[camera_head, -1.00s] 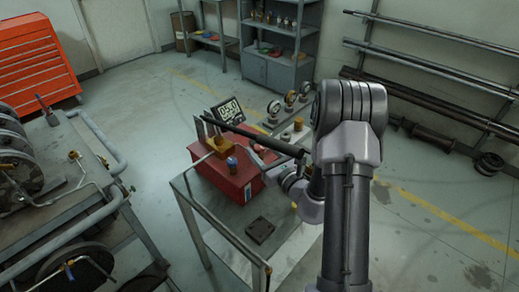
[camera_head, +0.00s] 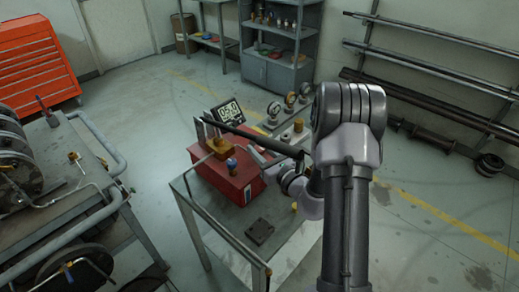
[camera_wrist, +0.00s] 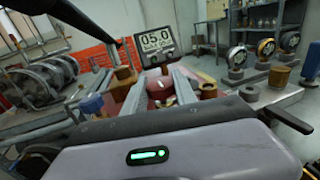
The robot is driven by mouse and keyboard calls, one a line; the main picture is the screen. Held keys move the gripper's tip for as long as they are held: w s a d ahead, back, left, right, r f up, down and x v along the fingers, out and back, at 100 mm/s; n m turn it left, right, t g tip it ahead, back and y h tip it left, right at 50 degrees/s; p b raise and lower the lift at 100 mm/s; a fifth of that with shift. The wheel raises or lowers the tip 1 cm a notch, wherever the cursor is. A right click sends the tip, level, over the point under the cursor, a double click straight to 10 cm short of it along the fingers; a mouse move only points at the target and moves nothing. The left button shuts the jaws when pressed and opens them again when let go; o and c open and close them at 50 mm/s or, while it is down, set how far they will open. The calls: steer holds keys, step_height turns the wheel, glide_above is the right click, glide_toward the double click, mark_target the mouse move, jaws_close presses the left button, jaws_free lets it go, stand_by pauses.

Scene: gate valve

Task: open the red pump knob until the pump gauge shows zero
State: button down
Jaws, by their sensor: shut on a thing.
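The pump is a red box (camera_head: 238,186) on a grey metal table, with a long black lever (camera_head: 250,137) across its top. In the wrist view the gauge (camera_wrist: 157,40) reads about 05.0. The red knob (camera_wrist: 160,88) sits between my two grey fingers, below the display. My gripper (camera_wrist: 159,80) is shut on this knob. In the head view the knob and fingertips are largely hidden by the lever and my wrist.
A blue knob (camera_head: 231,165) and a brass block (camera_head: 219,149) sit on the pump. Several round dials (camera_head: 290,99) stand behind on the right. A dark square plate (camera_head: 260,231) lies on the table front. A red tool cabinet (camera_head: 37,65) stands far left.

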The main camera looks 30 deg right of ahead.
steer(key=n+g+y, duration=0.1)
steer(key=n+y, duration=0.1)
steer(key=y, duration=0.1)
steer(key=n+g+y+b, duration=0.1)
steer(key=n+y, duration=0.1)
steer(key=y, duration=0.1)
steer(key=shift+d+f+n+y, duration=0.1)
steer(key=shift+n+y, duration=0.2)
steer(key=shift+y, duration=0.1)
steer(key=n+g+y+b, duration=0.1)
steer(key=n+g+y, duration=0.2)
steer(key=y, duration=0.1)
steer(key=shift+f+n+g+b, duration=0.1)
steer(key=shift+n+g+b, duration=0.2)
steer(key=shift+g+b, duration=0.1)
steer(key=n+g+y+b, duration=0.1)
steer(key=n+g+y, duration=0.1)
steer(key=g, duration=0.1)
steer(key=shift+n+y, duration=0.3)
steer(key=shift+y, duration=0.1)
steer(key=shift+n+g+y, duration=0.5)
steer(key=shift+n+g, duration=0.45)
steer(key=shift+g, duration=0.5)
steer(key=shift+n+g+y, duration=0.5)
steer(key=shift+n+g, duration=0.45)
steer(key=shift+g, duration=0.5)
steer(key=shift+r+g, duration=0.2)
steer(key=shift+g, duration=0.1)
steer(key=c, duration=1)
jaws_free()
